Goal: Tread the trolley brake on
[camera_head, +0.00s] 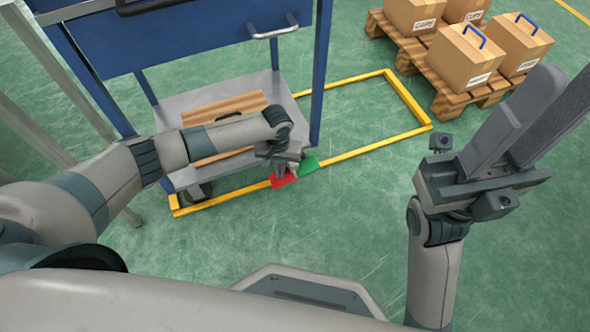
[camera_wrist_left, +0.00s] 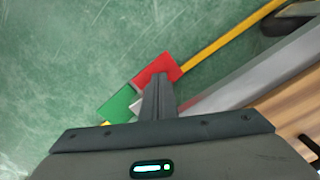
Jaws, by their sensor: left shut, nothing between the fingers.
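The blue trolley (camera_head: 205,45) stands at the left in the head view, with a grey lower shelf (camera_head: 180,105). A red pedal (camera_head: 283,181) and a green pedal (camera_head: 309,165) sit side by side low at its near right corner. Both show in the left wrist view, red (camera_wrist_left: 160,68) and green (camera_wrist_left: 119,104). My left gripper (camera_head: 292,172) is shut and empty, pointing down at the pedals; its fingertips (camera_wrist_left: 160,82) overlap the red pedal's edge. I cannot tell whether they touch it. My right gripper (camera_head: 565,95) is raised at the right, fingers apart, empty.
A yellow floor frame (camera_head: 350,153) runs around the trolley's base and beyond it to the right. A wooden board (camera_head: 235,104) lies on the lower shelf. A pallet (camera_head: 445,92) with several cartons (camera_head: 465,55) stands at the back right. Green floor is clear between.

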